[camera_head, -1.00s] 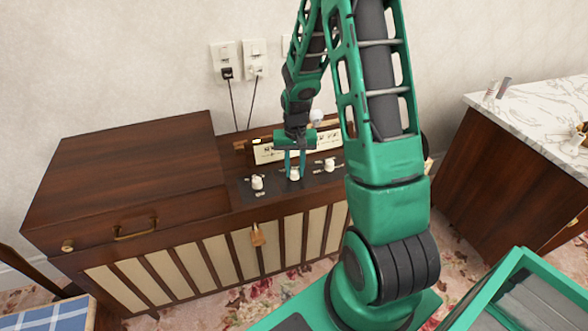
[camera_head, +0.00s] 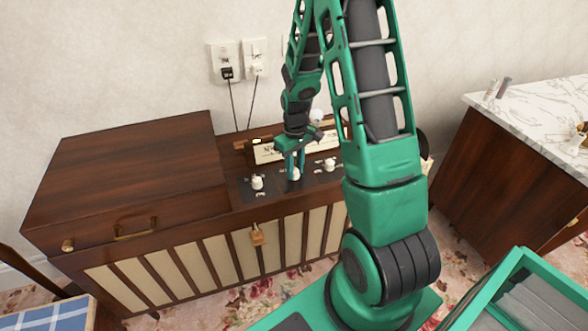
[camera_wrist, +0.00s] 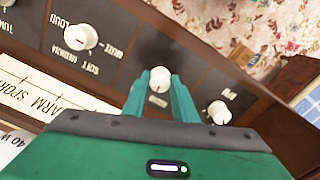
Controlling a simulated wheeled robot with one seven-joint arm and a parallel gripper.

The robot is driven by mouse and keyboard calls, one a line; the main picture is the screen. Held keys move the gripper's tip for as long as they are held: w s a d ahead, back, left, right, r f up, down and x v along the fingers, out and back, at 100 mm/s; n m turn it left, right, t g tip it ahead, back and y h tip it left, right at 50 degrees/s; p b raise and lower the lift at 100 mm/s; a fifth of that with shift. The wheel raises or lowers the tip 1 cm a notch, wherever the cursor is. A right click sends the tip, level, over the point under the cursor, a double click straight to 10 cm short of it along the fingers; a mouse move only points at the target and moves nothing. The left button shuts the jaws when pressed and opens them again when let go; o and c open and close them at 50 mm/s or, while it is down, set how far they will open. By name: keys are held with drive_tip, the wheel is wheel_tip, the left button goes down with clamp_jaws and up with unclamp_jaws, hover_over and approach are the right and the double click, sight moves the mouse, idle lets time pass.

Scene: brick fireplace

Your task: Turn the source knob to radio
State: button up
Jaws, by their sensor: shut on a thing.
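My gripper (camera_head: 293,168) points down at the dark control panel (camera_head: 244,192) of the wooden cabinet, its two fingers shut on the middle white knob (camera_head: 295,176). In the wrist view this knob (camera_wrist: 160,77) sits between my fingertips (camera_wrist: 160,80), and the small label by it is too blurred to read. A second white knob (camera_head: 257,183) stands to the left in the head view, and a third (camera_head: 330,165) to the right. In the wrist view the third knob (camera_wrist: 80,37) has loudness words around it. I cannot read which knob is marked source.
A cream dial strip (camera_head: 268,154) stands behind the knobs. The closed brown lid (camera_head: 125,155) lies left of the panel. A wooden tag (camera_head: 257,235) hangs on the slatted front. A marble-topped counter (camera_head: 530,105) stands at the right.

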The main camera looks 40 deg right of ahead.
drive_tip(key=shift+n, duration=2)
drive_tip(key=o, duration=1)
drive_tip(key=shift+o, duration=0.2)
drive_tip(key=shift+r, duration=0.1)
wheel_tip(320, 180, up, 11)
drive_tip(key=shift+f, duration=0.2)
drive_tip(key=shift+w, duration=0.1)
